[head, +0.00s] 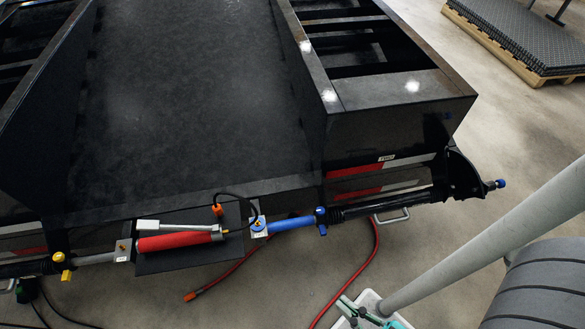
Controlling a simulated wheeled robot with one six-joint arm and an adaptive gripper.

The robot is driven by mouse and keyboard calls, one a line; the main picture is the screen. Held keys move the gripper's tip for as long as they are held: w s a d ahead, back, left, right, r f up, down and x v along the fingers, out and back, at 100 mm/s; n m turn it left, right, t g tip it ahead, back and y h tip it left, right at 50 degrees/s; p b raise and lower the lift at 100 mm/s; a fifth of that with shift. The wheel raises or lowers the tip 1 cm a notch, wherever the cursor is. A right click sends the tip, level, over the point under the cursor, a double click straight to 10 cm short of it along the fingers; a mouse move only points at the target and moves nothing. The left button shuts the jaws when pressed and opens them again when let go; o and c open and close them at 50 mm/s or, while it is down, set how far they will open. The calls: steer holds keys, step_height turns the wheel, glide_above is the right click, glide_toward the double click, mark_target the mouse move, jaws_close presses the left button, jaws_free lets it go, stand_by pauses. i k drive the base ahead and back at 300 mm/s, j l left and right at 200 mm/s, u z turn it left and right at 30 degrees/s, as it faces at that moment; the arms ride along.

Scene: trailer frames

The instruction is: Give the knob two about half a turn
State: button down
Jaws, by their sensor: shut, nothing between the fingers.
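I see no number marking knob two, so I cannot tell which part it is. A yellow knob-like fitting (59,257) sits on the bar at the lower left. A blue fitting (321,215) sits on the bar right of the middle, beside a blue sleeve (291,225). A small blue end piece (500,184) sticks out at the bar's right end. A small orange piece (217,210) is above the red cylinder (176,241). The turn position of these parts cannot be read. I cannot make out my gripper in the head view.
A black trailer frame (190,90) fills the upper left. A red hose (350,280) lies on the concrete floor, with an orange end (191,296). A pallet with dark mats (530,35) stands at the upper right. Floor between pallet and trailer is clear.

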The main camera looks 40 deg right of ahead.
mark_target(320, 211)
steer(key=k+z, duration=0.3)
steer(key=k, duration=0.15)
steer(key=k+l+z, duration=0.1)
steer(key=k+z, duration=0.15)
steer(key=k, duration=0.2)
